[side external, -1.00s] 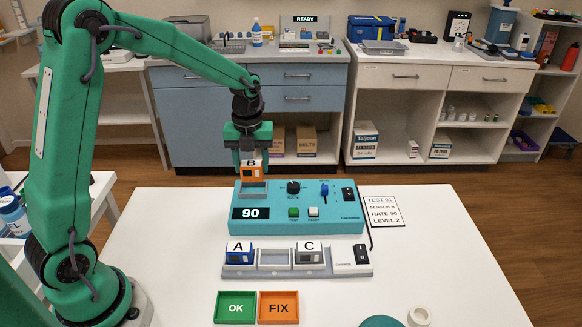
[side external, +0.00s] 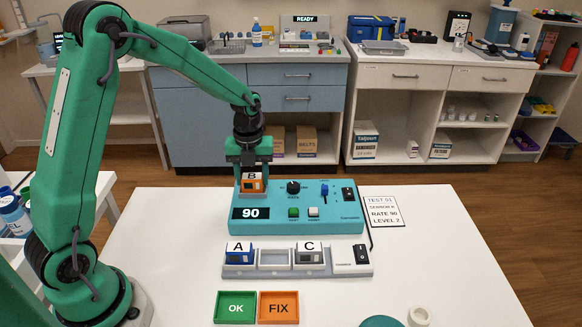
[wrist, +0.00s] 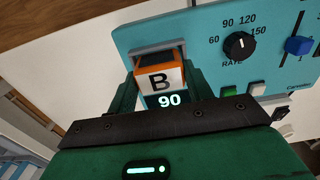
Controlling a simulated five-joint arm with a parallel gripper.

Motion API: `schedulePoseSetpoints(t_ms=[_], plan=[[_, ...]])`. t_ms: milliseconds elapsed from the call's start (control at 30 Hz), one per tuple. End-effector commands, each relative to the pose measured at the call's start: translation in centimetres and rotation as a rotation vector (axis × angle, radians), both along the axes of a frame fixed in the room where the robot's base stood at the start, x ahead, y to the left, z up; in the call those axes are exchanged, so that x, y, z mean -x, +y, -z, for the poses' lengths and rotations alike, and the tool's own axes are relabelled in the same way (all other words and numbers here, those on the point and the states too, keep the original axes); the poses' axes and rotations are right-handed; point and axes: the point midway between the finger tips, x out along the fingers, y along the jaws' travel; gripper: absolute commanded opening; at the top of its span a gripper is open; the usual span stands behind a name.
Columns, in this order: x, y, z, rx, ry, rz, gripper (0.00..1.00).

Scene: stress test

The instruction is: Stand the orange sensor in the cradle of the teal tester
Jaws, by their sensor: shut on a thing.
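The orange sensor (side external: 252,184), with a white top marked B, is upright at the upper left of the teal tester (side external: 330,219). My gripper (side external: 253,176) is shut on it from above. In the side view the sensor's lower end is at the tester's cradle (side external: 245,195); whether it rests on the cradle floor I cannot tell. In the wrist view the sensor (wrist: 160,79) sits between my two fingers, in front of the grey cradle edge (wrist: 157,50). The tester's display reads 90.
A grey rack (side external: 296,271) holds a blue sensor A (side external: 239,255) and a grey sensor C (side external: 309,256), with an empty middle slot. A green OK tray (side external: 236,307) and an orange FIX tray (side external: 278,307) lie in front. A card (side external: 384,212) lies right of the tester.

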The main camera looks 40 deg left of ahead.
Motion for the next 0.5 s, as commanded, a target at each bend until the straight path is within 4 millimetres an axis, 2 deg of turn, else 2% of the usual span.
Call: schedulePoseSetpoints(t_ms=[167, 200, 300, 500], plan=[[0.00, 0.00, 0.29, 0.000, 0.000, 0.000, 0.26], [0.00, 0.00, 0.29, 0.000, 0.000, 0.000, 0.56], [0.00, 0.00, 0.28, 0.000, 0.000, 0.000, 0.72], [0.00, 0.00, 0.27, 0.000, 0.000, 0.000, 0.72]])
